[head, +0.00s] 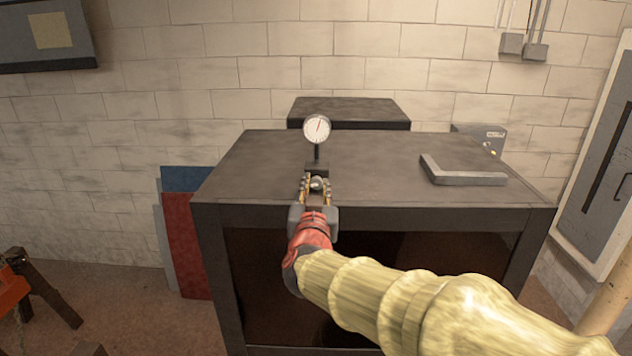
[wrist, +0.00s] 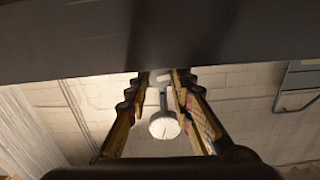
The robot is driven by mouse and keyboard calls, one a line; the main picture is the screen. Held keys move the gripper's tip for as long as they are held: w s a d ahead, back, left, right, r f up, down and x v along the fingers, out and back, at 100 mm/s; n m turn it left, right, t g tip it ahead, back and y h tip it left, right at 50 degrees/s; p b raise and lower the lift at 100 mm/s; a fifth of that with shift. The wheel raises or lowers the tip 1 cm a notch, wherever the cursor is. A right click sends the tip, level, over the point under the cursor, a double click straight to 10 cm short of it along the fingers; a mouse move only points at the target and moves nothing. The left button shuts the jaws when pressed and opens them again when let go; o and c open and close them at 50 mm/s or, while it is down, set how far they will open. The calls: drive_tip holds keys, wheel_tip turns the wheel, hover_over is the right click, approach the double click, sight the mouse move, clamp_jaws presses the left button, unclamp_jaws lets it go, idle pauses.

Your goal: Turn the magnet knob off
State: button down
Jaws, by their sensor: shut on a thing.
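A dial gauge (head: 317,129) with a round white face stands on a thin dark post (head: 317,154) near the front edge of the dark bench. It also shows in the wrist view (wrist: 164,126), which looks upside down. My gripper (head: 316,182) is at the foot of the post, at the bench's front edge. Its fingers are shut on a small grey part, seemingly the magnet knob (head: 316,184), which also shows between the fingertips in the wrist view (wrist: 163,77). The fingers hide most of the base, and I cannot tell which way the knob is turned.
The bench top (head: 385,165) is mostly clear. A grey L-shaped square (head: 465,178) lies at its right, and a small grey box (head: 483,139) stands at the back right. A dark block (head: 350,113) is behind the bench. Red and blue panels (head: 186,235) lean at the left.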

drive_tip(key=shift+r+n+p, duration=0.1)
drive_tip(key=shift+n+p, duration=0.3)
drive_tip(key=shift+n, duration=0.3)
drive_tip(key=c, duration=1.5)
unclamp_jaws()
drive_tip(key=shift+c, duration=0.2)
drive_tip(key=shift+s, duration=0.1)
drive_tip(key=s, duration=1.1)
drive_tip(key=shift+s+a, duration=0.25)
drive_tip(key=shift+s, duration=0.15)
